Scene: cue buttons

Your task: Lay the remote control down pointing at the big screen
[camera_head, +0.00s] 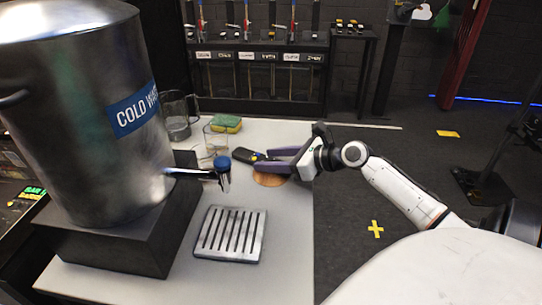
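A small dark object with a yellow spot, probably the remote control (244,154), lies on the white table past the tap of the big steel water urn. My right gripper (262,162) reaches in from the right, low over the table. Its two purple-grey fingers are apart, with their tips beside the near end of the dark object. I cannot tell whether they touch it. My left gripper is not in view. I cannot make out a big screen for certain.
The steel urn (75,120) on a black stand fills the left. A slotted drip tray (230,235), a round brown coaster (268,180), a glass (216,140), a jug (178,122) and a sponge (226,123) are on the table (285,265). The table's front right is clear.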

